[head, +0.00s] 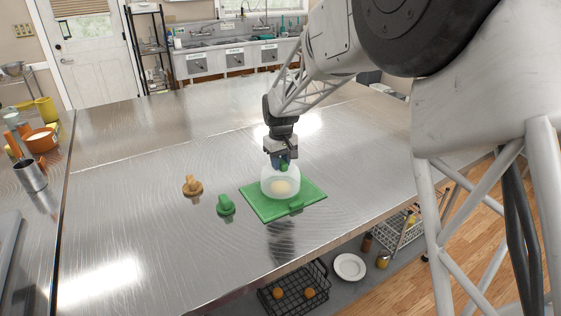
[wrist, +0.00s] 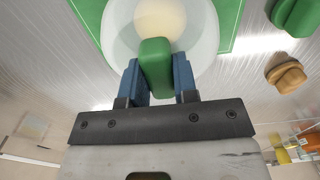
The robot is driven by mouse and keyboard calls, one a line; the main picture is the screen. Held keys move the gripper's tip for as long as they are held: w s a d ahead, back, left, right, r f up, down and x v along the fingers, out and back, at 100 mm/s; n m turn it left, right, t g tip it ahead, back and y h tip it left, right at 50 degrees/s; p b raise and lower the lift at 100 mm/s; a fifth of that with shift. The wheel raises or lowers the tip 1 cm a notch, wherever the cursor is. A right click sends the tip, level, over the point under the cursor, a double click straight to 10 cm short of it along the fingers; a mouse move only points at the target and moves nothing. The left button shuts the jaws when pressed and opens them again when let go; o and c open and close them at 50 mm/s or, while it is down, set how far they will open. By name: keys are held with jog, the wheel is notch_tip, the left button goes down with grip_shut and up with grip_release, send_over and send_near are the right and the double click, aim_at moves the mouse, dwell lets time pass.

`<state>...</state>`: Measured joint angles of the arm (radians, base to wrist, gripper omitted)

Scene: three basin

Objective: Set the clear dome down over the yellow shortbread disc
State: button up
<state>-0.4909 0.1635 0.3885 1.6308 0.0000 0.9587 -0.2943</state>
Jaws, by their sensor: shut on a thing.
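The clear dome (head: 268,188) is over the green mat in the head view, with a green knob (head: 284,167) on top. My gripper (head: 279,163) is shut on the knob; in the wrist view my gripper (wrist: 158,80) has its blue fingers on both sides of the green knob (wrist: 156,62). The yellow shortbread disc (head: 281,187) shows through the dome, and it also appears in the wrist view (wrist: 160,18). The dome (wrist: 205,35) surrounds the disc in both views. I cannot tell whether its rim touches the mat.
The green mat (head: 308,193) lies on the metal table (head: 150,220). A green knobbed piece (head: 226,206) and a tan one (head: 192,186) stand to its left. The table's front edge is near the mat, with a wire basket (head: 294,291) below. The table's left side is largely clear.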

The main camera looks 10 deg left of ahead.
jog(key=shift+f, duration=0.4)
dwell(0.5)
jog(key=o, duration=1.1)
jog(key=shift+c, duration=0.2)
jog(key=shift+r, duration=0.1)
jog(key=shift+r, duration=1.35)
jog(key=shift+r, duration=0.1)
jog(key=shift+r, duration=3.85)
